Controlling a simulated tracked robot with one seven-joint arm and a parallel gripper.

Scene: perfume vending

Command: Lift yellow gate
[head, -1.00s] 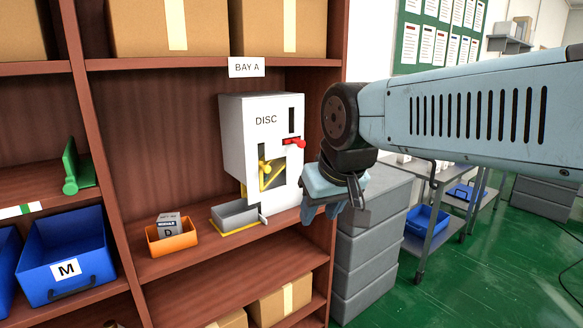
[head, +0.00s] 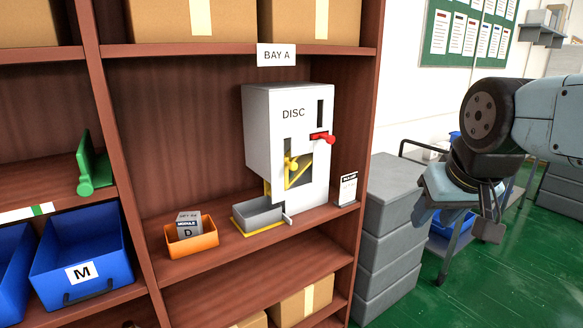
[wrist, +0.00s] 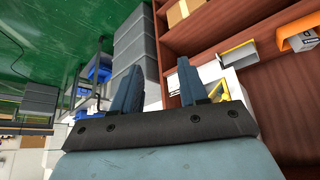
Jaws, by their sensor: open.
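The white DISC dispenser (head: 262,140) stands upright on the bay shelf in the head view. Its yellow gate (head: 294,168) sits in the opening on the front face, with a yellow knob at its left. A red lever (head: 322,137) sticks out higher on the front. A grey tray (head: 259,214) on a yellow base lies at the dispenser's foot. My gripper (head: 462,215) is open and empty, off to the right of the shelf and apart from the dispenser. In the wrist view my gripper (wrist: 157,85) shows two spread blue fingers; the dispenser is partly hidden behind the right finger.
An orange bin (head: 192,240) with a grey module box (head: 188,222) sits left of the tray. A small card (head: 347,188) stands right of the dispenser. The shelf's right upright (head: 365,110) and grey drawers (head: 388,240) lie between the dispenser and my gripper.

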